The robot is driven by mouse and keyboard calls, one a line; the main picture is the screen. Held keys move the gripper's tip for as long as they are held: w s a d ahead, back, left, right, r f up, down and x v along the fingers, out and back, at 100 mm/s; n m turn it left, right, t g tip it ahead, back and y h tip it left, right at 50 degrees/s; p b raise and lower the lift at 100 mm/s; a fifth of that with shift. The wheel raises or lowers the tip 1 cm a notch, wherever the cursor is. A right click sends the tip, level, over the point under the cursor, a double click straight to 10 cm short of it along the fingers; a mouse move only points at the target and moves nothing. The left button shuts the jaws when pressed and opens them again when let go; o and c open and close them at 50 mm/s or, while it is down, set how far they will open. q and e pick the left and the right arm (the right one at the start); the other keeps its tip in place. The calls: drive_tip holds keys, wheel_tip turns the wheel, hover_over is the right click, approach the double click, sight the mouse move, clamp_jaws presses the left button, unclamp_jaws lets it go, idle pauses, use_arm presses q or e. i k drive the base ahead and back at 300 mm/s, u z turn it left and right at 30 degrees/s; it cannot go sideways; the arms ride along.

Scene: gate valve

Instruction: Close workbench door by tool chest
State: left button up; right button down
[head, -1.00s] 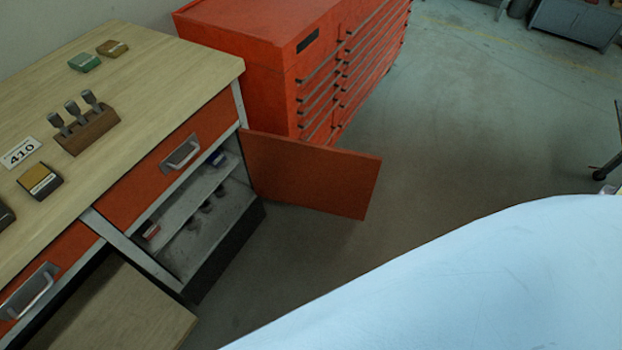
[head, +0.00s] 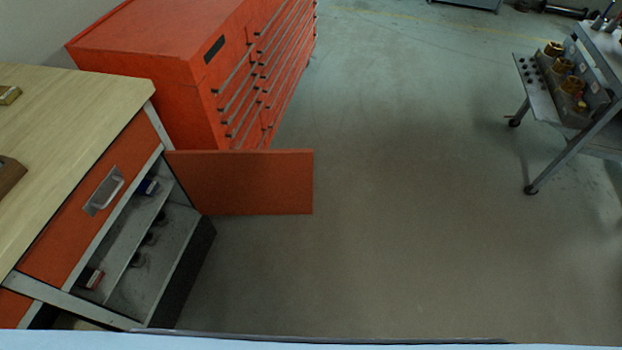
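The orange workbench door (head: 245,182) stands wide open, sticking out to the right from the bench's cabinet, beside the tool chest. The workbench (head: 75,115) has a light wood top and an orange drawer (head: 90,200) above the open cabinet. Inside the cabinet, a grey shelf (head: 125,235) holds small items, with dark round things below. The red tool chest (head: 165,50) stands behind the door, with rows of drawers facing right. Neither of my grippers is in view.
A wheeled metal cart (head: 565,100) with brass-coloured parts stands at the right. The concrete floor (head: 400,220) between the door and the cart is clear. A pale blue surface runs along the bottom edge.

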sight(216, 181)
drive_tip(key=z, duration=0.9)
drive_tip(key=i, duration=3.6)
drive_tip(key=u, duration=4.2)
drive_tip(key=i, duration=0.25)
drive_tip(key=z, duration=0.05)
